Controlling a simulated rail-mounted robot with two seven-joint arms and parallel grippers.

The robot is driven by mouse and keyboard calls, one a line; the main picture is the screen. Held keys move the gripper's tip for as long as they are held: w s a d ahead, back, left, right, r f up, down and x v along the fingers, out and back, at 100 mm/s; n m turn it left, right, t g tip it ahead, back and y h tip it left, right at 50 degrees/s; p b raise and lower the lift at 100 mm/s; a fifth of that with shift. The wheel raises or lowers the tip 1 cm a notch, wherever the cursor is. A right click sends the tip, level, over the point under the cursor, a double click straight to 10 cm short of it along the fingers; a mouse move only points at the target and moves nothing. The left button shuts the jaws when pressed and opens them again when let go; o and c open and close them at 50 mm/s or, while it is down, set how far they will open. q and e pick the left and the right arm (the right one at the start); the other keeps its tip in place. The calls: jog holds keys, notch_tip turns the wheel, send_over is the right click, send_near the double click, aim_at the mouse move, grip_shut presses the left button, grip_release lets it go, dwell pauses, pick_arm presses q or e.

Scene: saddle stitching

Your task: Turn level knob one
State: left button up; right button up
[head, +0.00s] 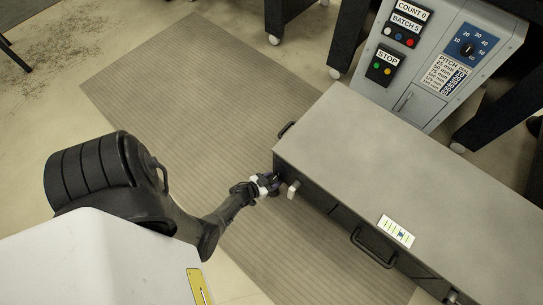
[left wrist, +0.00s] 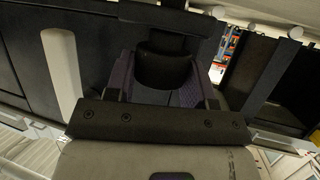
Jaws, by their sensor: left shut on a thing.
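My left gripper (head: 271,182) is at the near left end of the long grey cabinet (head: 400,150), low against its dark front side. In the left wrist view its purple-padded fingers (left wrist: 162,75) are shut around a dark round knob (left wrist: 162,68), which I take to be level knob one. In the head view the gripper hides this knob. A pale handle (head: 293,189) sticks out just to the right of the gripper; a pale upright bar (left wrist: 62,75) shows at the left in the wrist view. My right gripper is not in view.
A white level panel (head: 396,231) lies on the cabinet's front edge. Black handles (head: 374,249) and another small knob (head: 452,297) are on its front side. A control box (head: 440,60) with a blue dial stands behind. The ribbed floor mat (head: 190,100) is clear.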

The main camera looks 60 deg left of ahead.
pick_arm(q)
jog(key=shift+c, duration=1)
jog(key=shift+a+m+h+p, duration=0.1)
jog(key=shift+m+h+p, duration=0.25)
jog(key=shift+m+h, duration=1.15)
jog(key=shift+h, duration=0.3)
jog(key=o, duration=0.7)
jog(key=shift+o, duration=1.1)
jog(key=shift+s, duration=0.1)
jog(key=shift+n+y, duration=0.3)
jog(key=shift+y, duration=0.1)
